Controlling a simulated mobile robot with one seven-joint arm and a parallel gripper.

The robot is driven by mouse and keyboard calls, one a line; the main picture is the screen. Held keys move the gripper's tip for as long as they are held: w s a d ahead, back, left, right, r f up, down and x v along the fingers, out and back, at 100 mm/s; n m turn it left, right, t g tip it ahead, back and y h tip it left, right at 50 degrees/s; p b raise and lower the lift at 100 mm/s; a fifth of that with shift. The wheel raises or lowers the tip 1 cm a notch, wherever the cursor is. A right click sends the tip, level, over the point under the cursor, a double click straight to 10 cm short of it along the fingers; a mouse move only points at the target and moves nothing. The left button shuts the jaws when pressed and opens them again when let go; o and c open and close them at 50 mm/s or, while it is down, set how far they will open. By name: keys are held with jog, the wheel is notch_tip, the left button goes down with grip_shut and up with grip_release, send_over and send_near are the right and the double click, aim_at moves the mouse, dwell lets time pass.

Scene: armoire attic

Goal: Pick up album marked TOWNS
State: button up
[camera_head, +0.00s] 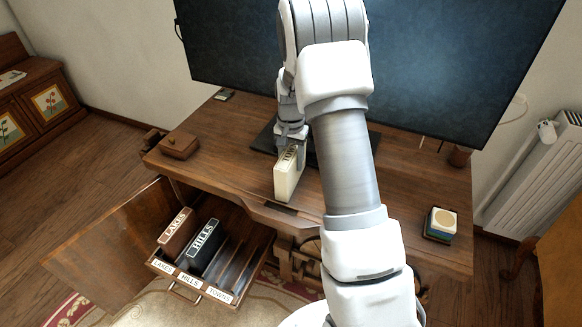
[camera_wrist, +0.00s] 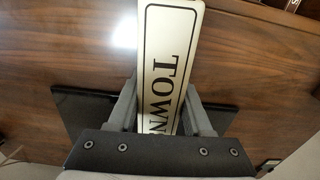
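The TOWNS album (camera_head: 288,174) is a cream, narrow, book-like block over the desk top, near its front edge. Whether its base touches the desk is unclear. In the head view, my gripper (camera_head: 290,140) is at the album's far end, partly hidden by my arm.
An open drawer holds the brown LAKES album (camera_head: 175,231) and dark HILLS album (camera_head: 203,242). Its slot above the TOWNS label (camera_head: 220,294) is empty. A large dark screen (camera_head: 440,60) stands behind. A wooden box (camera_head: 179,146) and stacked coasters (camera_head: 441,222) sit on the desk (camera_head: 235,135).

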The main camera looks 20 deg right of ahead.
grip_shut()
